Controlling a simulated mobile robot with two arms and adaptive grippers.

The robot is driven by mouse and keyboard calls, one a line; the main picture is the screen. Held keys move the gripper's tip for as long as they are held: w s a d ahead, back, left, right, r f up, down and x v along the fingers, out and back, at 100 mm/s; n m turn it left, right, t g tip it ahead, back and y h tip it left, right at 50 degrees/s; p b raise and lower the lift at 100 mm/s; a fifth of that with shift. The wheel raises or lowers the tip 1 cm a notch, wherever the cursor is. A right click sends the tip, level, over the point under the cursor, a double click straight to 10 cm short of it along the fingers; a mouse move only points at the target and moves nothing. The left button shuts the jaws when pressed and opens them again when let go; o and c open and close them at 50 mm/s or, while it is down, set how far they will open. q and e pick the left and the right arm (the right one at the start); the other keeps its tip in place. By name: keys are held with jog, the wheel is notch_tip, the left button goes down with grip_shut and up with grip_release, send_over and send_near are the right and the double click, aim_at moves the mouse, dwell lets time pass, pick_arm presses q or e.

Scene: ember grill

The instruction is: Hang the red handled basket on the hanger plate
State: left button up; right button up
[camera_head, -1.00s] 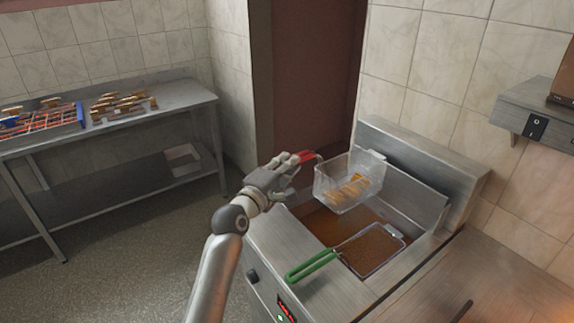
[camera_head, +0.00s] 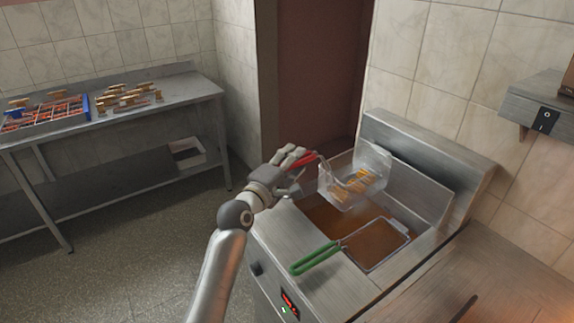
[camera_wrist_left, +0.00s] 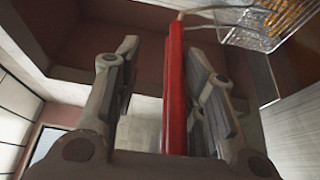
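The wire basket (camera_head: 346,187) with the red handle (camera_head: 303,163) is above the fryer's rear left, tilted, with golden pieces (camera_head: 362,180) inside. Its far end is close to the steel hanger plate (camera_head: 418,182) at the fryer's back; I cannot tell whether it is hooked there. My left gripper (camera_head: 292,158) is at the red handle. In the left wrist view the handle (camera_wrist_left: 176,95) stands between the two fingers, near the right finger, with a clear gap to the left finger. Part of the basket shows at the top right (camera_wrist_left: 255,22). My right gripper is not in view.
A green-handled basket (camera_head: 316,258) sits in the fryer oil, in front of the red one. Floor between table and fryer is clear.

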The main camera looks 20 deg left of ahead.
pick_arm(q)
jog(key=v, duration=1.2)
jog(key=s+d+f+m+g, duration=0.4)
jog(key=s+f+m+g, duration=0.45)
jog(key=f, duration=0.65)
jog(key=s+a+f+m+g+y, duration=0.1)
jog(key=s+f+m+g+y, duration=0.3)
jog(key=s, duration=0.7)
jog(key=s+a+f+m+g, duration=0.15)
jog(key=s+f+m, duration=0.35)
jog(key=s, duration=0.7)
notch_tip(320, 180, down, 28)
jog(key=g+b, duration=0.2)
jog(key=s+a+f, duration=0.2)
jog(key=s+f, duration=1.5)
jog(key=shift+s+a+g+b, duration=0.2)
jog(key=shift+a+g+b, duration=0.1)
jog(key=shift+g+b, duration=0.1)
